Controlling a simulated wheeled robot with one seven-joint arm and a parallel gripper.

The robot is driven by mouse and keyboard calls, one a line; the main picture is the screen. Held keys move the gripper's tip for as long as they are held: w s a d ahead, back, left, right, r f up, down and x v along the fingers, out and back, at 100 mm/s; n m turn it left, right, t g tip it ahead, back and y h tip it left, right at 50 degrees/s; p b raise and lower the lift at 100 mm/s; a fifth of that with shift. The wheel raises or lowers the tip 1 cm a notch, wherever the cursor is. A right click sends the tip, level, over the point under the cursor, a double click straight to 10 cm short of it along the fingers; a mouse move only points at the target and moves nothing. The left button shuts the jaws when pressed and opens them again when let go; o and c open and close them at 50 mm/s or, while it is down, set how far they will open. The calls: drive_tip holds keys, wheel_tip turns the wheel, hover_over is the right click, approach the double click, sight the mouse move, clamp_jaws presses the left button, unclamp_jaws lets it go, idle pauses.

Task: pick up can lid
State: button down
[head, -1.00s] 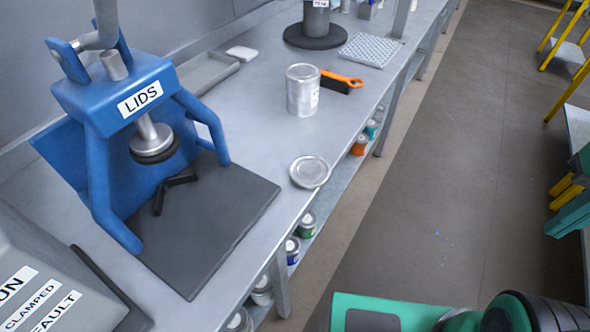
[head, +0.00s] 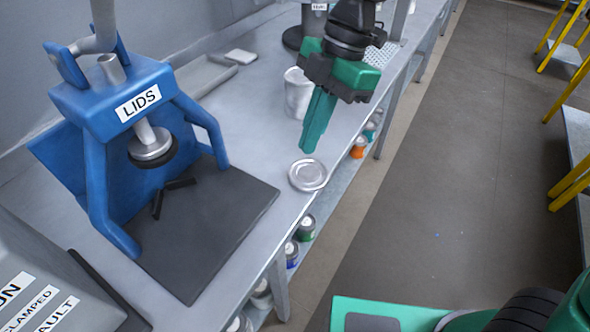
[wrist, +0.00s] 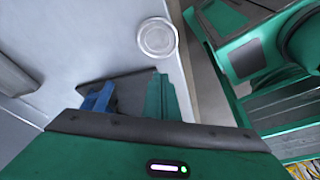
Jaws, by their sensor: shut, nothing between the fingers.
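The can lid (head: 308,175) is a round silver disc lying flat on the grey bench near its front edge. It also shows in the wrist view (wrist: 157,38), beyond the fingertips. My gripper (head: 308,150) is green, with its fingers together and empty. It points down above the bench, just behind the lid in the head view, and appears apart from it. In the wrist view the green fingers (wrist: 160,82) show just below the lid. A silver can (head: 298,92) stands on the bench behind the fingers, partly hidden by my gripper.
A shallow grey tray (head: 205,74) lies at the back. Paint cans (head: 306,226) sit on the shelf below. The bench around the lid is clear.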

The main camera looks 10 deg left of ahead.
sight(309, 175)
drive_tip(key=x, duration=1)
drive_tip(key=shift+s+a, duration=0.1)
drive_tip(key=shift+a, duration=0.05)
